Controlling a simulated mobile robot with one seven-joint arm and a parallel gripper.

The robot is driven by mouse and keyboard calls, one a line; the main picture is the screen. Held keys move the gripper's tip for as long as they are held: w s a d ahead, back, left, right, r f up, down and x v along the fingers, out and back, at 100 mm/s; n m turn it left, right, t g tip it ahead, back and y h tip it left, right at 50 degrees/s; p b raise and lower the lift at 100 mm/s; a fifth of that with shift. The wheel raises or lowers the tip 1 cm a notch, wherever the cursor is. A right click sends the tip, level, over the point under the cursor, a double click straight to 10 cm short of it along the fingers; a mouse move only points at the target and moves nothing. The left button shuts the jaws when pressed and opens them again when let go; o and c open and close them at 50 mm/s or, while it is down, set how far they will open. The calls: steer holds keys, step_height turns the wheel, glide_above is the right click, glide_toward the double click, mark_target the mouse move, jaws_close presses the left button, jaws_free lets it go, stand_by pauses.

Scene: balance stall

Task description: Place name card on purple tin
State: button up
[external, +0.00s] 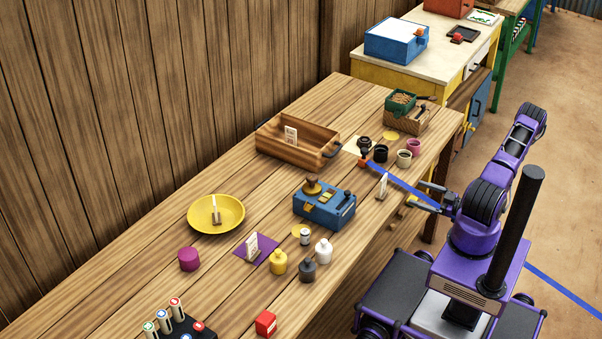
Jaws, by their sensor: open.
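A round purple tin (189,259) stands on the wooden table at the left, with nothing on top of it. Several small white cards stand about: one at the table's right edge (382,187), one on a purple mat (252,246), one in a yellow bowl (215,210) and one in a wooden tray (291,136). I cannot read which is the name card. My gripper (415,195) is open at the table's right edge. Its fingers point left towards the edge card, apart from it, and look empty.
A blue box (324,206) with things on its top stands mid-table. Small bottles (278,262) stand between it and the front. Cups (404,158) and a basket (407,116) are farther back. A red box (266,323) is near the front edge. Table around the purple tin is mostly clear.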

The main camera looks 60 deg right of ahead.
mark_target(384, 183)
steer(key=w+n, duration=0.4)
steer(key=n, duration=0.7)
steer(key=w+f+n, duration=0.1)
steer(key=w+n, duration=0.3)
steer(key=n, duration=0.7)
steer(key=w+n, duration=0.4)
steer(key=n, duration=0.7)
steer(key=shift+a+f+n, duration=0.15)
steer(key=shift+a+n, duration=0.05)
steer(key=shift+n, duration=0.2)
steer(key=shift+w+a+r, duration=0.1)
steer(key=shift+w+r, duration=0.05)
steer(key=shift+w, duration=1.2)
steer(key=shift+w+a+r, duration=0.1)
steer(key=shift+w+r, duration=0.05)
steer(key=shift+w, duration=1.2)
steer(key=shift+c, duration=0.2)
